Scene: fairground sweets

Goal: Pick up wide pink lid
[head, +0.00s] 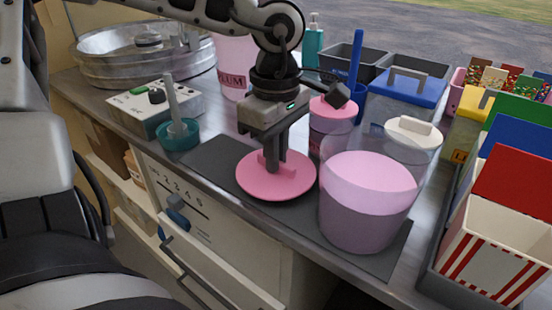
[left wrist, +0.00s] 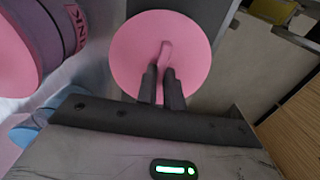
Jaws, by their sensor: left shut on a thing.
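The wide pink lid (head: 254,184) is a flat round disc with an upright handle. It is over the dark mat (head: 212,153), left of a clear tub of pink sugar (head: 362,215). My left gripper (head: 273,164) points down and is shut on the lid's handle. In the left wrist view the fingertips (left wrist: 161,78) pinch the handle on the lid (left wrist: 130,48). I cannot tell whether the lid touches the mat. My right gripper is not in view.
A smaller pink-lidded jar (head: 331,110) stands just behind the gripper. A teal pot with a brush (head: 178,137) and a control box (head: 150,105) are on the left. Striped popcorn boxes (head: 495,247) stand at right. The counter's front edge is close to the lid.

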